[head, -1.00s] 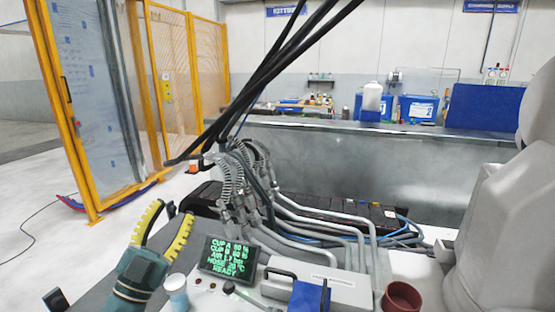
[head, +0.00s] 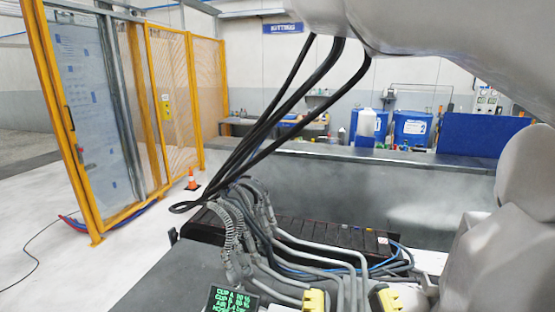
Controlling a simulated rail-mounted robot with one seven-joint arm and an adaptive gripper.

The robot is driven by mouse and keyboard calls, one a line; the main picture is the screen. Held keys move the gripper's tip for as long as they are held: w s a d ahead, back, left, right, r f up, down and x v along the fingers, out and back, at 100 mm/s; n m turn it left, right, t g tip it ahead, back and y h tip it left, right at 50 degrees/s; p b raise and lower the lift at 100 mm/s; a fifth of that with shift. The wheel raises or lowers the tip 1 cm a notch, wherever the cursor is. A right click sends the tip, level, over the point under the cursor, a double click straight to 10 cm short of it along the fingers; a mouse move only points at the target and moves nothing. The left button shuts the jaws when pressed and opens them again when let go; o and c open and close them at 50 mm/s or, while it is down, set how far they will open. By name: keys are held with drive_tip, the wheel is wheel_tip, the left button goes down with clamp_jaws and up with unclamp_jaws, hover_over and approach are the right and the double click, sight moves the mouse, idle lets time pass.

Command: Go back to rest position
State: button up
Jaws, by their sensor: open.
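A small display with green text (head: 233,300) is partly cut off at the bottom. Grey hoses (head: 330,262) and black cables run beside a dark cable chain. A yellow-framed fence (head: 150,120) stands left, with an orange cone (head: 192,180). A long grey barrier (head: 400,185) stands behind.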

wheel_tip(320, 180, up, 30)
drive_tip(key=p, duration=2.8)
drive_tip(key=shift+r, duration=0.25)
